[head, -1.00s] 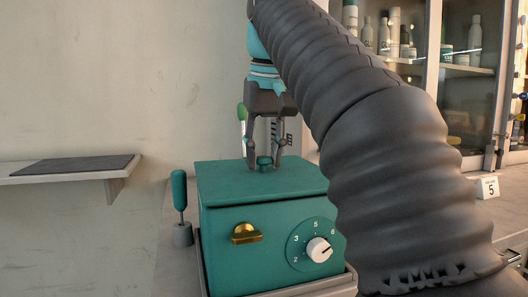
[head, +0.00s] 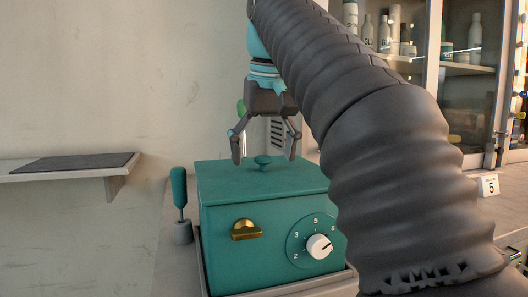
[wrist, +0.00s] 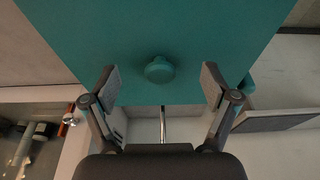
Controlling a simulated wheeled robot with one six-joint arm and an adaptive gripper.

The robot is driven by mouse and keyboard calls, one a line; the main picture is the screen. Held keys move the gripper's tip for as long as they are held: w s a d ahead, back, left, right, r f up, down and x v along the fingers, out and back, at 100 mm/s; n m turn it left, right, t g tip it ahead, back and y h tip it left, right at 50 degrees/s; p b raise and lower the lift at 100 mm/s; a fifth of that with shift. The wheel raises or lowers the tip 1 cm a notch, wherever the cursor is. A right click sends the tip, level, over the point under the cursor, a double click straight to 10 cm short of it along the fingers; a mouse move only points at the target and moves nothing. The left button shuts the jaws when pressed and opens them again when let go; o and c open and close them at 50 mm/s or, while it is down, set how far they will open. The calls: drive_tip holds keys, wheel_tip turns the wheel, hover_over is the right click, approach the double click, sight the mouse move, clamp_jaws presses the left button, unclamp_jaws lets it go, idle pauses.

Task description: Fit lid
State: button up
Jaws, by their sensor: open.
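The teal lid (head: 225,175) lies on top of the teal box (head: 275,208) and looks flat and level on it. Its small round knob (head: 263,161) stands up from the middle. My gripper (head: 266,158) is open and empty just above the lid, with one finger on each side of the knob and apart from it. In the wrist view the knob (wrist: 160,69) sits between and slightly beyond the open fingertips of my gripper (wrist: 158,85), on the lid's plain top (wrist: 180,25).
The box front has a brass catch (head: 246,229) and a white dial knob (head: 319,246). A teal-handled tool (head: 180,195) stands in a grey holder left of the box. A wall shelf (head: 70,170) is at left, and a glass cabinet (head: 468,70) at back right.

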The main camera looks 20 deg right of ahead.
drive_tip(key=shift+r, duration=0.1)
drive_tip(key=shift+p+v, duration=2.95)
drive_tip(key=shift+s, duration=0.1)
